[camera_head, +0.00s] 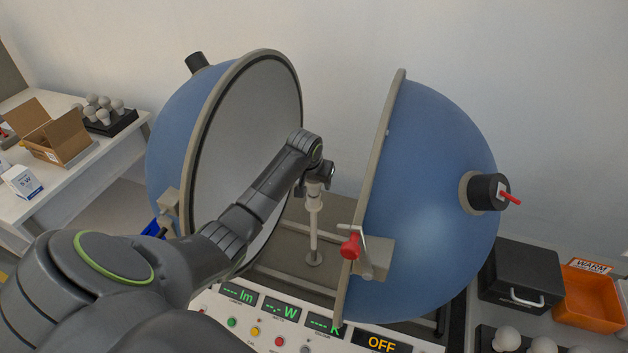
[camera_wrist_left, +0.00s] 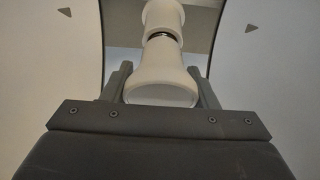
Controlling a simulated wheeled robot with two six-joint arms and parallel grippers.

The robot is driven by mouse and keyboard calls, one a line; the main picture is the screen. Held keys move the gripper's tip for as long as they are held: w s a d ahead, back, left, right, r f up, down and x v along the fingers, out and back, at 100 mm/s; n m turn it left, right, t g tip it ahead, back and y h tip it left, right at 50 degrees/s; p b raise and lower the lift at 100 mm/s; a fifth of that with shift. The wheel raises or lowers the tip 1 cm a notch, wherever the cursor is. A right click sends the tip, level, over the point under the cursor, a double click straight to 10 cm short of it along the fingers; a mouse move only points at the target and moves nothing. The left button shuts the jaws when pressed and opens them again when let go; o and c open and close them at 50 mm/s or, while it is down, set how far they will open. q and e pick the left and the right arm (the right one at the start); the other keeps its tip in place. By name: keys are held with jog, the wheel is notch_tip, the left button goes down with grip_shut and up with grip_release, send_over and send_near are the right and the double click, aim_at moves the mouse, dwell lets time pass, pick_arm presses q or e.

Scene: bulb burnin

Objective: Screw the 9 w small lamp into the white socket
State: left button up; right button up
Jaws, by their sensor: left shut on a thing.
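My left arm reaches into the open sphere, and its gripper (camera_wrist_left: 162,92) is shut on the white lamp (camera_wrist_left: 160,75), with one finger on each side of its wide end. In the head view the gripper (camera_head: 316,178) is above the white socket (camera_head: 314,203) on its upright post. In the left wrist view the lamp's narrow end points at the socket (camera_wrist_left: 164,14) and lines up closely with it. A thin dark and metallic band shows between them; I cannot tell how deep the base sits. The lamp's watt marking is not visible. My right gripper is out of view.
Blue sphere halves (camera_head: 430,200) stand on both sides of the post. A panel (camera_head: 275,320) with buttons and displays is in front, one reading OFF. A black case (camera_head: 520,275) and an orange WARM bin (camera_head: 588,298) are at right. A side table holds boxes (camera_head: 55,135) and bulbs.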

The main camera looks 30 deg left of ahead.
pick_arm(q)
jog(key=m, duration=0.2)
jog(key=m+h, duration=0.1)
jog(key=m, duration=0.1)
jog(key=m+h, duration=0.1)
jog(key=m, duration=0.1)
jog(key=shift+s+d+f, duration=0.15)
jog(key=shift+d, duration=0.2)
jog(key=m, duration=0.1)
jog(key=m+h+b, duration=0.1)
jog(key=m, duration=0.1)
jog(key=shift+d+f+g+h, duration=0.1)
jog(key=shift+f+g+h, duration=0.05)
jog(key=shift+g+h, duration=0.2)
jog(key=m+b, duration=0.1)
jog(key=m, duration=0.1)
jog(key=m+g+h+b, duration=0.1)
jog(key=m, duration=0.1)
jog(key=shift+s+d+f, duration=0.1)
jog(key=shift+s+d, duration=0.1)
jog(key=m+g+b, duration=0.1)
jog(key=m+b, duration=0.2)
jog(key=shift+s+d+m+h, duration=0.1)
jog(key=shift+m+h, duration=0.25)
jog(key=shift+m, duration=0.05)
jog(key=shift+d+m+g+b, duration=0.1)
jog(key=shift+m+g+b, duration=0.35)
jog(key=shift+m, duration=0.25)
jog(key=shift+s+r, duration=0.1)
jog(key=shift+r, duration=0.15)
